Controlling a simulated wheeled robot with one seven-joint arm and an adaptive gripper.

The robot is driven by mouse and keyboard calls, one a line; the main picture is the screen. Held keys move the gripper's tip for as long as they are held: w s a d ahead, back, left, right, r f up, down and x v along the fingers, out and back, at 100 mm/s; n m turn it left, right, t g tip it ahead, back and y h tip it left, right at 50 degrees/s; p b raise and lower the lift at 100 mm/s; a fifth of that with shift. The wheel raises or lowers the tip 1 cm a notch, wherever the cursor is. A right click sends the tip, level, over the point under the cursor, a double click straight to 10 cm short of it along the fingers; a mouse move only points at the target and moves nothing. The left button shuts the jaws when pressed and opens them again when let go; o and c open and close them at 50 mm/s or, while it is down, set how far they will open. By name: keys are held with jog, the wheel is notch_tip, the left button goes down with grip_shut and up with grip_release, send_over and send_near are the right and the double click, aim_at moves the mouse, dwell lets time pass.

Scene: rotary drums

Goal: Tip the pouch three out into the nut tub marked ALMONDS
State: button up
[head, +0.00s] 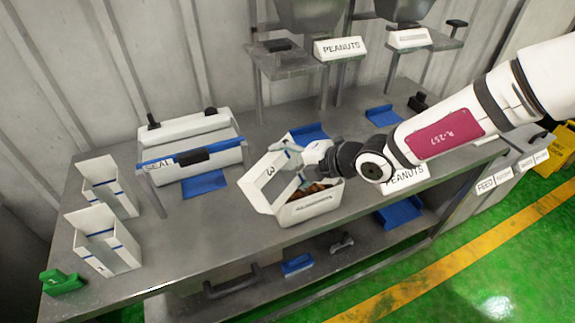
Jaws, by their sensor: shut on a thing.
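The white pouch marked 3 (262,188) is tilted over a white tub (318,211) on the bench. My gripper (298,158) is shut on the pouch from the right, near its upper edge. Brown nuts (316,192) show at the tub's opening beside the pouch; I cannot tell how many are still in the pouch. The tub's front label is too small to read. The pouch hides part of the tub.
Two open white pouches (107,187) (106,240) stand at the left. A sealer marked SEAL (190,150) stands at the back left. Hoppers, one with a PEANUTS sign (340,47), stand behind. Another PEANUTS label (404,177) is right of the tub, below my arm.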

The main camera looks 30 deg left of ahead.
jog(key=shift+w+r+m+g+b, duration=0.2)
jog(key=shift+w+m+g+b, duration=0.35)
jog(key=shift+b, duration=1.1)
jog(key=shift+s+f+g+b, duration=0.15)
jog(key=shift+g+b, duration=0.1)
jog(key=shift+b, duration=0.35)
jog(key=shift+w+r+b, duration=0.25)
jog(key=shift+b, duration=0.45)
jog(key=shift+w+m+b, duration=0.1)
jog(key=shift+m+b, duration=0.15)
jog(key=shift+b, duration=0.55)
jog(key=shift+w+d+b, duration=0.1)
jog(key=shift+b, duration=0.9)
jog(key=shift+w+r+m+g+y+p, duration=0.15)
jog(key=shift+m+g+y+p, duration=0.15)
jog(key=shift+g+p, duration=0.35)
jog(key=shift+w+m+g, duration=0.25)
jog(key=shift+w+m, duration=0.15)
jog(key=shift+s+r+p, duration=0.1)
jog(key=shift+p, duration=0.35)
